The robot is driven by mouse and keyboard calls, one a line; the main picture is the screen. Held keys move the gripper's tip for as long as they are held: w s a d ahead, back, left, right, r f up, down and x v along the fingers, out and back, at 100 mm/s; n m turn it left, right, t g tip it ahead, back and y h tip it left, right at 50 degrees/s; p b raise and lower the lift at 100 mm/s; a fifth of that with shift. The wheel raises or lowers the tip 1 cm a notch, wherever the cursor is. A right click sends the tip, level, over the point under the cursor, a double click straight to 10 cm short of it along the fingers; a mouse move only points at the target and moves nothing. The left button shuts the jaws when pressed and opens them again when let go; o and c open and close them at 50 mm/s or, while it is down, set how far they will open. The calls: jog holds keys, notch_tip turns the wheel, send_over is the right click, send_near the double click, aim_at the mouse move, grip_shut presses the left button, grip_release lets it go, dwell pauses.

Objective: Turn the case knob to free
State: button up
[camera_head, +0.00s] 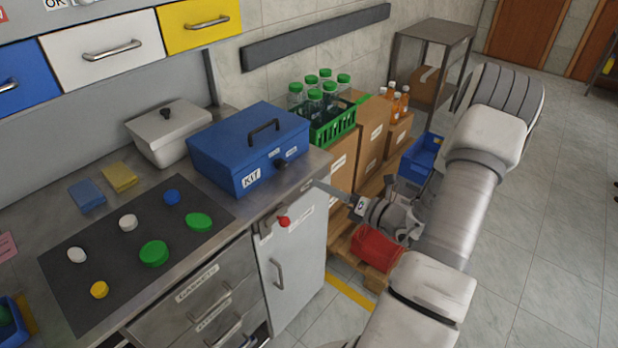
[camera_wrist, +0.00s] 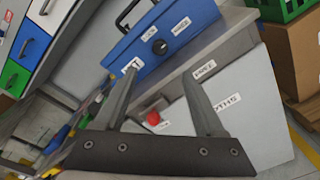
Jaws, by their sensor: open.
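The case is a blue box marked KIT (camera_head: 248,150) with a dark handle on its lid. It stands on the counter and also shows in the wrist view (camera_wrist: 165,30). Its black round knob (camera_head: 281,164) is on the front face, between two small white labels, and shows in the wrist view (camera_wrist: 159,47). The knob's pointing direction is too small to tell. My gripper (camera_head: 327,188) is open and empty, to the right of the case and apart from it. In the wrist view my fingertips (camera_wrist: 148,78) spread below the knob.
A red knob (camera_head: 284,221) sits on the cabinet front below the counter edge. A green crate of bottles (camera_head: 333,126) stands on boxes right of the case. A white box (camera_head: 167,132) stands left of it. A dark mat (camera_head: 125,232) holds several coloured caps.

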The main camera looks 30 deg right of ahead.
jog(key=shift+v, duration=1.6)
jog(key=shift+a+r, duration=0.1)
